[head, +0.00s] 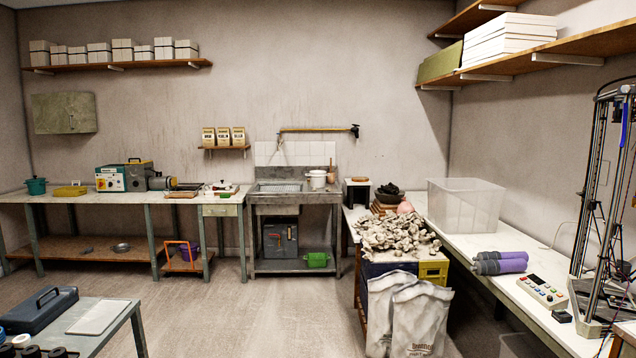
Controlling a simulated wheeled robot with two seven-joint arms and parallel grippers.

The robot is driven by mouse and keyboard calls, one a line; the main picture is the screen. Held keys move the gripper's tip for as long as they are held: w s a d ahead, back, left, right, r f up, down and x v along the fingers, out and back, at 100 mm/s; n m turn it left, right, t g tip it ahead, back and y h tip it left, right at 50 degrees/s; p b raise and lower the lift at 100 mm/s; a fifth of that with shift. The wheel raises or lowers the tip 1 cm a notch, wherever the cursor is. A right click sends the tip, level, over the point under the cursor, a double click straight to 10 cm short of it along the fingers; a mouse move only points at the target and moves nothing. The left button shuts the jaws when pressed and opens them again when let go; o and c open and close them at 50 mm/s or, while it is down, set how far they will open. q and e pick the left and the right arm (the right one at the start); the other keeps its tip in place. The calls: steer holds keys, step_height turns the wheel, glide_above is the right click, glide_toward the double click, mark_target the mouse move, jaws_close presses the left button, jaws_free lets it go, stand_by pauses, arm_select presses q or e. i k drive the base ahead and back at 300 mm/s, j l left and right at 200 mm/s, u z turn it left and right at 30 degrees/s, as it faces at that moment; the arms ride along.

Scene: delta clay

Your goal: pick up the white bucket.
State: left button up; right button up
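A small white bucket (317,181) stands upright at the right side of the metal sink unit (290,198) against the back wall, far across the room. A small pinkish-brown item (331,174) is right beside it. The bucket is too small in the view to make out a handle clearly. Neither of my grippers shows in the head view.
Open floor (240,310) lies in front of the sink. A green-legged table (100,318) with a dark toolbox (40,308) is at the near left. Paper sacks (420,318) and a heap of clay scraps (396,234) crowd the right. A green bucket (317,260) sits below the sink.

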mark_target(317, 178)
steer(key=i+u, duration=0.1)
steer(key=i, duration=6.05)
